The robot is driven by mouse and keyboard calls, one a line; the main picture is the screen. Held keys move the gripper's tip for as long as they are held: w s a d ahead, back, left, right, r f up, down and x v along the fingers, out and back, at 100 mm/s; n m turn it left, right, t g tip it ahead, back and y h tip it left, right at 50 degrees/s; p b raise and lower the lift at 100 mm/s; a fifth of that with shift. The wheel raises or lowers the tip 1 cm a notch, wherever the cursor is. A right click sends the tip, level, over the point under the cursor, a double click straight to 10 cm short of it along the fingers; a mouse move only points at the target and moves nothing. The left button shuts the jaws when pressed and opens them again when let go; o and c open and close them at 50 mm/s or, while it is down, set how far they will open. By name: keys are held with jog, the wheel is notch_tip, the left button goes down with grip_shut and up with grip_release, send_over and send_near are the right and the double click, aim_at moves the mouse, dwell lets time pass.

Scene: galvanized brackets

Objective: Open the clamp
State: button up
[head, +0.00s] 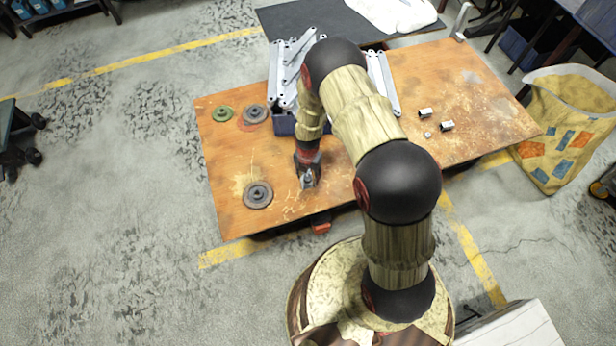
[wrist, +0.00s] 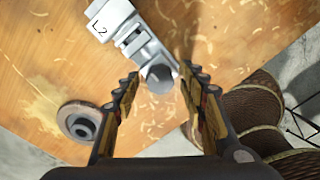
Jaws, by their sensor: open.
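The clamp (wrist: 126,28) is a light grey metal device labelled L2, lying on the worn orange table, in the upper middle of the wrist view. Its near end has a round dark grey knob (wrist: 158,79). My gripper (wrist: 161,75) is open, with one finger on each side of the knob; I see gaps between both fingers and the knob, and cannot tell any contact. In the head view my gripper (head: 308,167) points down near the table's front edge, and a small grey part of the clamp (head: 309,180) shows just below it. My arm hides much there.
A grey disc (head: 258,194) lies left of my gripper. Brackets (head: 290,60) stand in a blue bin (head: 284,126) behind my arm. Small metal blocks (head: 447,126) lie on the right.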

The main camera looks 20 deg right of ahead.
jog(key=m, duration=0.4)
jog(key=shift+m, duration=0.3)
jog(key=m, duration=0.3)
jog(key=shift+m, duration=0.3)
jog(key=m, duration=0.3)
jog(key=shift+m, duration=0.3)
jog(key=m, duration=0.3)
jog(key=shift+m, duration=0.3)
jog(key=shift+c, duration=0.4)
jog(key=c, duration=1)
